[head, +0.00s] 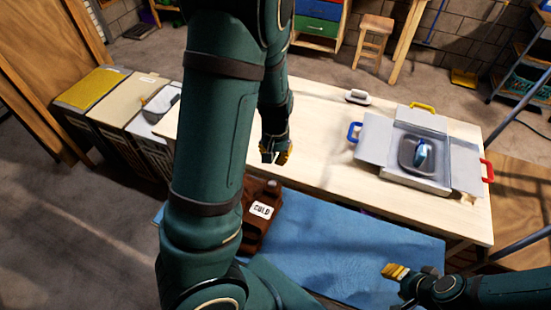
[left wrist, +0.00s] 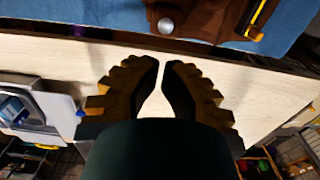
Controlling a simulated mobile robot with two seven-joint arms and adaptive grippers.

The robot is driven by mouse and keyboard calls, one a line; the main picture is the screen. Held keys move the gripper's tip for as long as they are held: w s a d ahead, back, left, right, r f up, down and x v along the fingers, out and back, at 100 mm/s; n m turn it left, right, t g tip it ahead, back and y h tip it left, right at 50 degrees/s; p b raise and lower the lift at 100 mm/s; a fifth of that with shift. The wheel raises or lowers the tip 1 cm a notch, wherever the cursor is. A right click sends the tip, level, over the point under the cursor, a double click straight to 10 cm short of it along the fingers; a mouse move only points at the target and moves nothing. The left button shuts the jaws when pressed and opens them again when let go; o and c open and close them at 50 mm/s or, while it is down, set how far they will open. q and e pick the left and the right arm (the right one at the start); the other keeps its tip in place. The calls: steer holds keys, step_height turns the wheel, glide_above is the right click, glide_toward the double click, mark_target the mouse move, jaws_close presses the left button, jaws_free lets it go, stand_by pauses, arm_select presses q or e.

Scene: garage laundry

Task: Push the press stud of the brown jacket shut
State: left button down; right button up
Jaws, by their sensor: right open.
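The brown jacket (head: 250,232) lies on the blue mat, partly hidden behind my left arm, with a white "COLD" label (head: 262,210). In the left wrist view the brown jacket (left wrist: 205,18) is at the top edge and bears a round silver press stud (left wrist: 166,25). The stud's other half cannot be made out. My left gripper (head: 275,154) is over the pale table beyond the jacket. In the left wrist view its fingertips (left wrist: 162,62) stand slightly apart with nothing between them, short of the stud in the picture. My right gripper (head: 395,271) is open and empty at the mat's right front.
The blue mat (head: 345,235) covers the table's near side. The pale table (head: 325,125) is clear in the middle. At right are an open grey box (head: 430,178) with coloured handles and an iron-like object (head: 422,155). A white-handled brush (head: 357,97) lies at the far edge.

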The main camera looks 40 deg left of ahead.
mark_target(276, 181)
arm_select(q)
step_height(276, 181, down, 11)
steer(key=shift+f+b, duration=0.15)
steer(key=shift+b, duration=1.1)
arm_select(e)
step_height(276, 181, down, 3)
steer(key=shift+f, duration=0.1)
